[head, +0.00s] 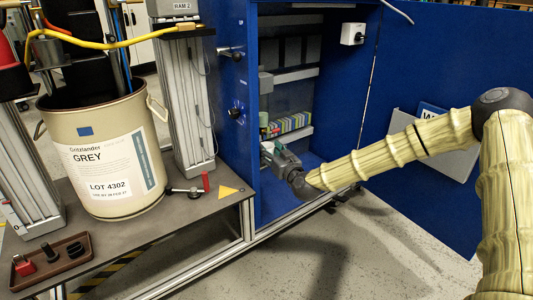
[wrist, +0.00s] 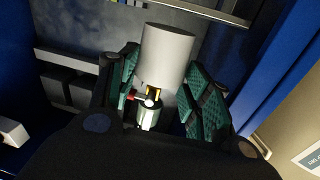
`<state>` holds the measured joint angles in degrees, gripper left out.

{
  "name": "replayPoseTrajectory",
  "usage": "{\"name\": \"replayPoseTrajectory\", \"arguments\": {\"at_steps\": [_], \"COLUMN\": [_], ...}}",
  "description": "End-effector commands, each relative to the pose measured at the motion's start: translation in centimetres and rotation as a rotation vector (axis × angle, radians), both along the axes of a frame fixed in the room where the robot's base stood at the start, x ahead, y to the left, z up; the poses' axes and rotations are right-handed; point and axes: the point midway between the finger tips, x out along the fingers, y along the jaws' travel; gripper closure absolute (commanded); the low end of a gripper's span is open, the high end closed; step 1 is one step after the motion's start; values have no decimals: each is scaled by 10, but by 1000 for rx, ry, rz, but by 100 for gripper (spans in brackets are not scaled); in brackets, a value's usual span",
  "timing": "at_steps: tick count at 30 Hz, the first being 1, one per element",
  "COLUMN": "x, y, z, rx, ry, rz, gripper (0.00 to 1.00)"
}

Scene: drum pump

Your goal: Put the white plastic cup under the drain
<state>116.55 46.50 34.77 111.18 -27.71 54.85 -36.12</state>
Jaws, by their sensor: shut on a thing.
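My gripper (head: 270,147) reaches into the open blue cabinet from the right. In the wrist view its two green-padded fingers (wrist: 164,82) stand on either side of a pale cylinder, the white plastic cup (wrist: 167,55), and are shut on it. A small fitting (wrist: 150,100) with red, yellow and white parts shows between the fingers, close to the cup; I cannot tell whether they touch. I cannot make out the drain for certain. In the head view the cup is too small and covered to tell clearly.
The cabinet (head: 240,45) has its blue door (head: 440,60) open at the right. Striped items (head: 290,123) lie on a shelf behind my gripper. A grey-labelled drum (head: 105,150) stands on the bench at the left, with a dark tray (head: 52,258) in front.

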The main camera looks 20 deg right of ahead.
Motion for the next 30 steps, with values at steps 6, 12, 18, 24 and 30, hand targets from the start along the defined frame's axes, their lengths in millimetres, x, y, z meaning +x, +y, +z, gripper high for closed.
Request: {"name": "replayPoseTrajectory", "arguments": {"at_steps": [6, 12, 18, 24, 30], "x": [32, 33, 33, 32, 32], "y": [6, 7, 7, 6, 6], "z": [-4, -17, -15, -18, -18], "rx": [-1, 1, 0, -1, 0], "ry": [-2, 0, -1, 0, 0], "rz": [-1, 1, 1, 1, 1], "gripper": [70, 70, 70, 70, 42]}}
